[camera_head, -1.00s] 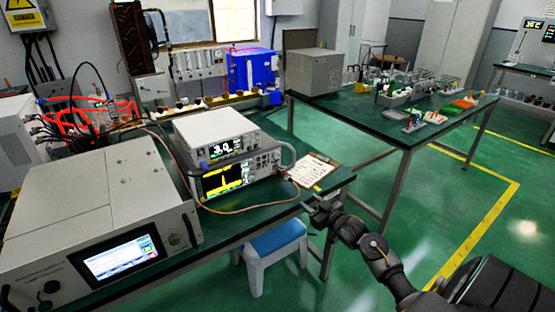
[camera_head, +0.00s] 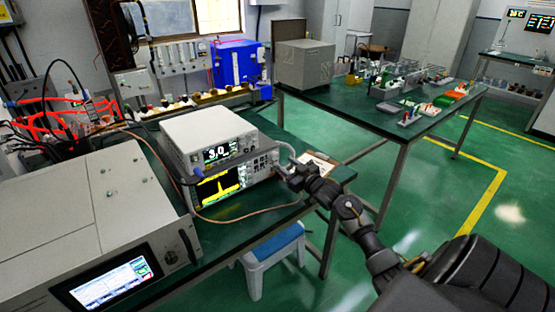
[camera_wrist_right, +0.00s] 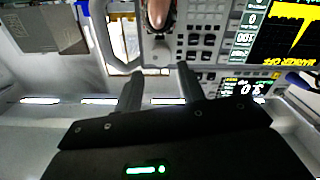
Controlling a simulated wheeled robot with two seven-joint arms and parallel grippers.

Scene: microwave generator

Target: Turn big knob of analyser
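The analyser (camera_head: 221,186) is the lower of two stacked instruments on the green bench, with a yellow trace on its screen. In the right wrist view it appears upside down, with its buttons (camera_wrist_right: 198,42) and screen (camera_wrist_right: 285,30) beyond my fingers. My right gripper (camera_head: 285,170) is at the right end of the analyser's front panel. Its two fingers (camera_wrist_right: 160,84) are apart, with nothing clearly held between them. My left gripper is not in view.
A second instrument (camera_head: 205,133) showing 3.0 sits on the analyser. A copper-coloured cable (camera_head: 240,219) loops in front. A large cabinet with a screen (camera_head: 110,287) stands at the near left. A clipboard (camera_head: 318,160) lies right of the analyser. A blue-topped stool (camera_head: 273,238) stands below.

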